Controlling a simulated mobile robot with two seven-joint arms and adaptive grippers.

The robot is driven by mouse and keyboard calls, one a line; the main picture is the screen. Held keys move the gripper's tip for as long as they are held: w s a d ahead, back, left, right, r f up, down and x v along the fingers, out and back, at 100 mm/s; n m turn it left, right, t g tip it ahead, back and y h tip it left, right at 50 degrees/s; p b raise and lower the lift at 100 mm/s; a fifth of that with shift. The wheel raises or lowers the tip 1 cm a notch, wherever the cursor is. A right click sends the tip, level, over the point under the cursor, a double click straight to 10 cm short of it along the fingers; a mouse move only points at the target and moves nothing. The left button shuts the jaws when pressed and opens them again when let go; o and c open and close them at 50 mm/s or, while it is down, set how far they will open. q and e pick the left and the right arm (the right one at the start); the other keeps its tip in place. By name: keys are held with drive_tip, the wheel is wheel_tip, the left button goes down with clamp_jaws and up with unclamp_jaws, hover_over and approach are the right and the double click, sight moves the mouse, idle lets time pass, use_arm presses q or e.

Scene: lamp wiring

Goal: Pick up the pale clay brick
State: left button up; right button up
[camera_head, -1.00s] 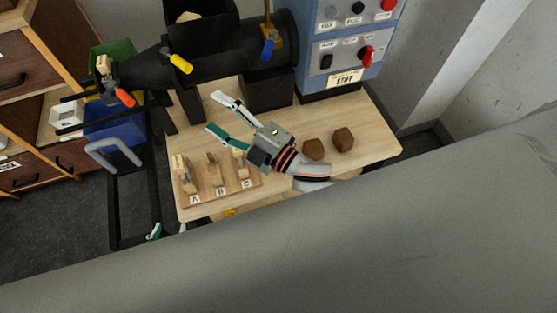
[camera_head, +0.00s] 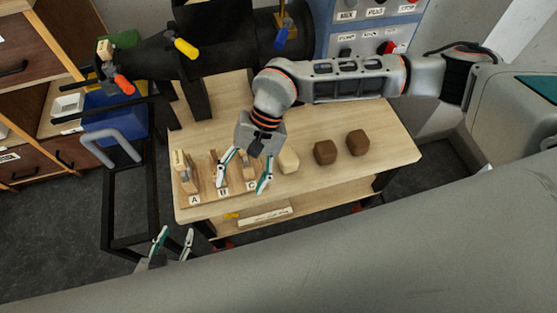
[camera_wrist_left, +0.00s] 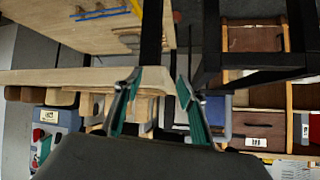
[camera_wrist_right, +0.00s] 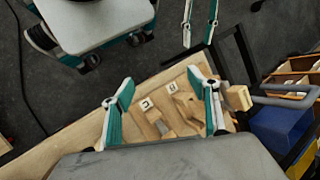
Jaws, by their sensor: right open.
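The pale clay brick (camera_head: 289,160) lies on the wooden table, just right of the fixture board and left of two brown bricks. My right gripper (camera_head: 242,187) is open and empty over the front of the board, left of the pale brick and apart from it. In the right wrist view its spread fingers (camera_wrist_right: 160,92) straddle the board's labelled end; I cannot make out the pale brick there. My left gripper (camera_head: 174,243) is open and empty, low in front of the table's left end. Its parted fingers also show in the left wrist view (camera_wrist_left: 155,90).
Two brown bricks (camera_head: 325,152) (camera_head: 357,142) sit right of the pale one. The board has wooden fixtures and labels A (camera_head: 195,200), B and C. A dark machine (camera_head: 230,50) and a blue control panel (camera_head: 375,45) stand behind. The table's right end is clear.

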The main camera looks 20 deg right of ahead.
drive_tip(key=w+d+f+n+t+h+b, duration=0.1)
drive_tip(key=w+d+n+t+h, duration=0.15)
drive_tip(key=w+d, duration=0.35)
drive_tip(key=w+d+f+n+t+h, duration=0.1)
drive_tip(key=w+d+h, duration=0.25)
drive_tip(key=d, duration=0.55)
drive_tip(key=shift+y, duration=0.3)
drive_tip(key=f, duration=0.6)
drive_tip(key=shift+s+a+f+b, duration=0.2)
drive_tip(key=shift+s+f+b, duration=0.05)
drive_tip(key=shift+b, duration=0.05)
drive_tip(key=shift+w+f, duration=0.1)
drive_tip(key=shift+f, duration=0.4)
drive_tip(key=c, duration=1.5)
drive_tip(key=shift+c, duration=0.7)
drive_tip(key=shift+r, duration=0.1)
